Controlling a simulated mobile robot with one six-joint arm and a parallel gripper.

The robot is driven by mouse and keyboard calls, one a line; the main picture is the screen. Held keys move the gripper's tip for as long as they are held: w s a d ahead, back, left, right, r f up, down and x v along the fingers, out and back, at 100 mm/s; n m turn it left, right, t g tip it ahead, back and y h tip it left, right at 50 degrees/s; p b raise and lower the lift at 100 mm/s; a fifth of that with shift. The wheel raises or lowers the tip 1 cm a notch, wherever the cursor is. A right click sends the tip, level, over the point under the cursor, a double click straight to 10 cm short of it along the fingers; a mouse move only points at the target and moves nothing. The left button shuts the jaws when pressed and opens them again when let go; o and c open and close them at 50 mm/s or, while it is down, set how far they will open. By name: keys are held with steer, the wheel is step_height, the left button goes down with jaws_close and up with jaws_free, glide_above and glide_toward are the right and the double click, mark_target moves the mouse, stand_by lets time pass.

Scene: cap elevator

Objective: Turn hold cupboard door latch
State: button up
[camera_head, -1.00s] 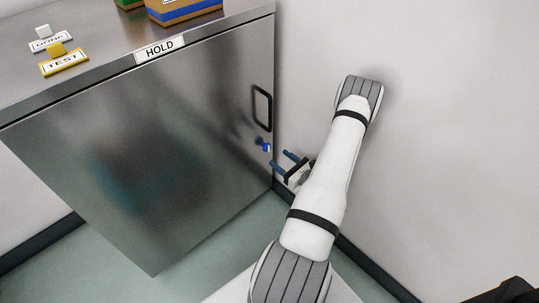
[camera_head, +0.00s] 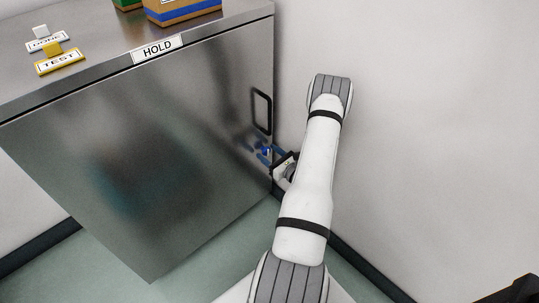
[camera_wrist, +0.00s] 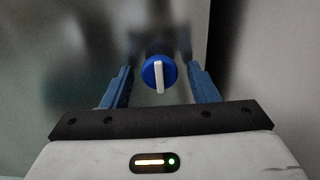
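The hold cupboard is a steel cabinet with a HOLD label (camera_head: 157,48) on its top front edge. Its door (camera_head: 150,160) is closed. The latch is a round blue knob with a white bar; in the wrist view the latch (camera_wrist: 158,72) shows with the bar pointing straight down. In the head view the latch (camera_head: 265,152) is small and partly hidden by my fingers. My gripper (camera_wrist: 160,88) is open, its two blue fingers on either side of the latch with a gap at each side. In the head view my gripper (camera_head: 267,152) is at the door's right edge.
A black door handle (camera_head: 262,112) is just above the latch. A wall (camera_head: 430,120) stands close to the right of the cupboard. On the cupboard top are a yellow TEST sign (camera_head: 60,61), a white DONE sign (camera_head: 47,42) and a box with a blue band (camera_head: 185,12).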

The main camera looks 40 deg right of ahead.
steer(key=c, duration=0.9)
steer(key=shift+a, duration=0.1)
steer(key=shift+n, duration=0.3)
steer(key=n+b, duration=0.2)
steer(key=n, duration=0.1)
steer(key=shift+f+n, duration=0.1)
steer(key=shift+n, duration=0.2)
steer(key=n+b, duration=0.3)
steer(key=n, duration=0.2)
steer(key=n+b, duration=0.3)
steer(key=n, duration=0.1)
steer(key=shift+n, duration=0.4)
steer(key=shift+n+b, duration=1.8)
steer(key=shift+n, duration=0.1)
